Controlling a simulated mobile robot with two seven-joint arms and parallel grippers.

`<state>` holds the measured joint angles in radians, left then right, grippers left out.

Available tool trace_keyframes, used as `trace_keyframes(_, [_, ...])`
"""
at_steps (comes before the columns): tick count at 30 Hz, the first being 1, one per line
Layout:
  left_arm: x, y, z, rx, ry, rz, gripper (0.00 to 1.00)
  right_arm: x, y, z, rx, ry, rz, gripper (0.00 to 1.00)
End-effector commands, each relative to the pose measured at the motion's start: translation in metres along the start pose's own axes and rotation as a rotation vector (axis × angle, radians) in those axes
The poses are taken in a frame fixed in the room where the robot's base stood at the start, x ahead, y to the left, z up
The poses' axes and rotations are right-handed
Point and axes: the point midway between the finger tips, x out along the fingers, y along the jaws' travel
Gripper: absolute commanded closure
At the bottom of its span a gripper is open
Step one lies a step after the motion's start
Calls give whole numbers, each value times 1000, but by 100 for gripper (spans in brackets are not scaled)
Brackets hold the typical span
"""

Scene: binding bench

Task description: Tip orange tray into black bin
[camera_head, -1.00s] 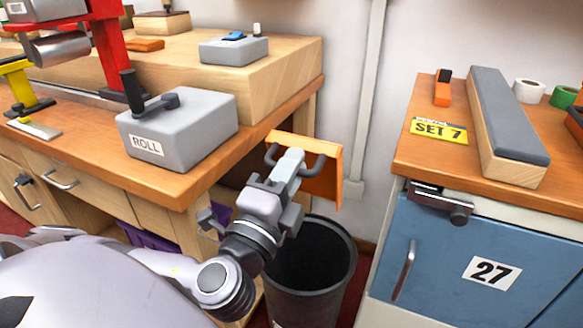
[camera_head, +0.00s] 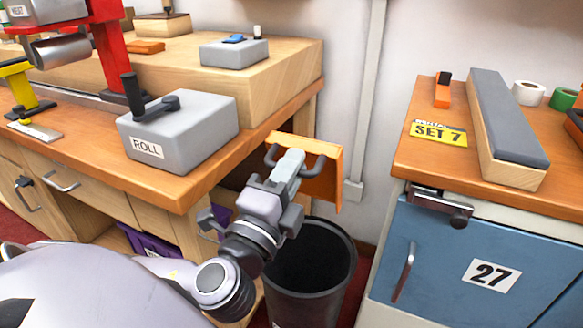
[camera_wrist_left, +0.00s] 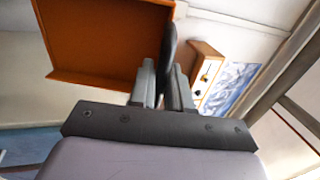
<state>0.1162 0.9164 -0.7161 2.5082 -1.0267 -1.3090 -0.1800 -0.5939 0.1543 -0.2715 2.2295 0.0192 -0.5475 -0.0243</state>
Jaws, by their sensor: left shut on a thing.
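The orange tray (camera_head: 326,186) is held steeply tilted above the black bin (camera_head: 335,262) in the head view. My left gripper (camera_head: 296,160) is shut on the tray's dark handle on the near side. In the left wrist view the fingers (camera_wrist_left: 167,85) close on the dark handle, and the tray (camera_wrist_left: 105,45) shows its orange inside, with no contents visible. The bin stands on the floor between the bench and the blue cabinet, its mouth open and its inside dark. My arm covers part of its left rim. My right gripper is not in view.
A wooden bench (camera_head: 190,190) with a grey ROLL box (camera_head: 180,130) stands close at left. At right is a blue cabinet (camera_head: 440,260) with a wooden top bearing a long grey-topped block (camera_head: 508,115). A white wall pipe (camera_head: 368,90) runs behind the bin.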

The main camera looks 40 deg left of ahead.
Motion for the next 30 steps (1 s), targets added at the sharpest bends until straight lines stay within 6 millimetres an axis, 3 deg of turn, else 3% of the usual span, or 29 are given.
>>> trace_keyframes(2, [-1, 5, 0, 0, 0, -3, 100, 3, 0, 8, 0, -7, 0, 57])
trace_keyframes(9, [5, -18, 0, 0, -2, -2, 100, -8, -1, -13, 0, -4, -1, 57])
trace_keyframes(16, [-2, 6, 0, 0, -1, -2, 100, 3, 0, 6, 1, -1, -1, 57])
trace_keyframes(30, [-1, 4, 0, 0, -1, -3, 100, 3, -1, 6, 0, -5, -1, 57])
